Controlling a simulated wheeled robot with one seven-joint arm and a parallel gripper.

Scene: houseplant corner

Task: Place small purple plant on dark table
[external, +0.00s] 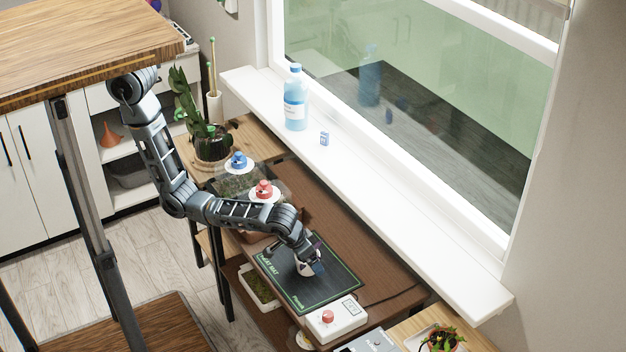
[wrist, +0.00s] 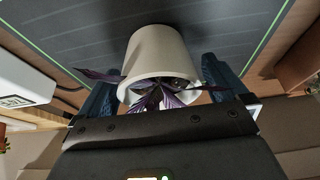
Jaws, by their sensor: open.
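The small purple plant (wrist: 160,98) is in a whitish pot (wrist: 158,55) standing on the dark heat mat (wrist: 70,30). In the external view the pot (external: 304,269) is partly hidden by my gripper (external: 314,264). In the wrist view my gripper (wrist: 158,80) is open, with one blue finger on each side of the pot. I cannot tell whether the fingers touch it. The heat mat (external: 285,292) lies on the dark brown table (external: 375,272), below the window sill.
A white box with a red button (external: 345,318) stands beside the mat. Red (external: 264,189) and blue (external: 238,160) knobs stand behind my forearm. A white window sill (external: 400,200) runs along the table's far side. Bare table surface shows between mat and sill.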

